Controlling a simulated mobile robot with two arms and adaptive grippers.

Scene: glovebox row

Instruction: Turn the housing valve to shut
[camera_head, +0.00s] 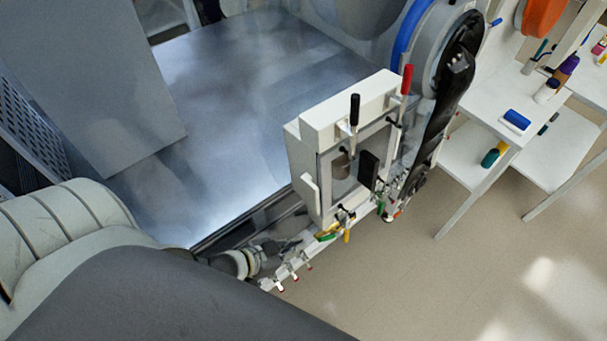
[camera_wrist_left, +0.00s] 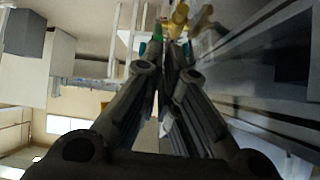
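A white housing (camera_head: 310,172) with a framed window stands at the right front edge of the metal surface. A black-handled lever (camera_head: 354,110) and a red-handled lever (camera_head: 406,80) stand up at its top. A yellow handle (camera_head: 347,236) and a green handle (camera_head: 326,237) sit low at its front; which handle is the housing valve I cannot tell. My left gripper (camera_head: 292,244) is low, left of these handles, partly hidden by my arm. In the left wrist view its fingers (camera_wrist_left: 166,62) converge with nothing visible between them. The yellow handle (camera_wrist_left: 180,18) appears just beyond the tips.
A rail with small red-tipped levers (camera_head: 294,274) runs below the housing. A blue-ringed port (camera_head: 411,28) with a black part (camera_head: 440,105) is close on the right. White tables (camera_head: 500,98) with small items stand farther right. Open floor (camera_head: 470,270) lies at lower right.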

